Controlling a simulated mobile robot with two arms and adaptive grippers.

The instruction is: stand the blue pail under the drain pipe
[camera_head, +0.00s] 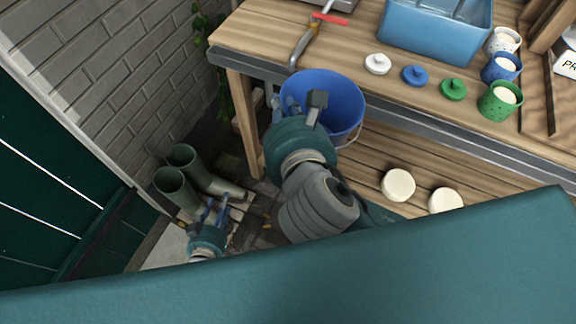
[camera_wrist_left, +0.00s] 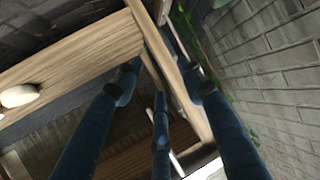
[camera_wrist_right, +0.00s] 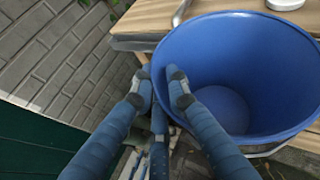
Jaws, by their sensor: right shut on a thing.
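The blue pail (camera_head: 343,98) hangs at the front edge of the workbench, with its open mouth facing up. It fills the right of the right wrist view (camera_wrist_right: 225,70). My right gripper (camera_head: 296,105) is shut on the pail's rim on its left side, also seen in the right wrist view (camera_wrist_right: 163,80). The bent metal drain pipe (camera_head: 301,47) with a red handle sticks out over the bench edge, and its end appears just above the pail's far rim. Its height over the pail is unclear. My left gripper (camera_head: 213,212) is low, open and empty; its fingers are spread (camera_wrist_left: 160,95).
On the workbench (camera_head: 255,35) stand a light blue basin (camera_head: 435,28), several lids and dotted cups. The lower shelf (camera_head: 375,160) holds two cream round things (camera_head: 398,185). Green boots (camera_head: 180,180) stand by the brick wall (camera_head: 120,70), near my left gripper.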

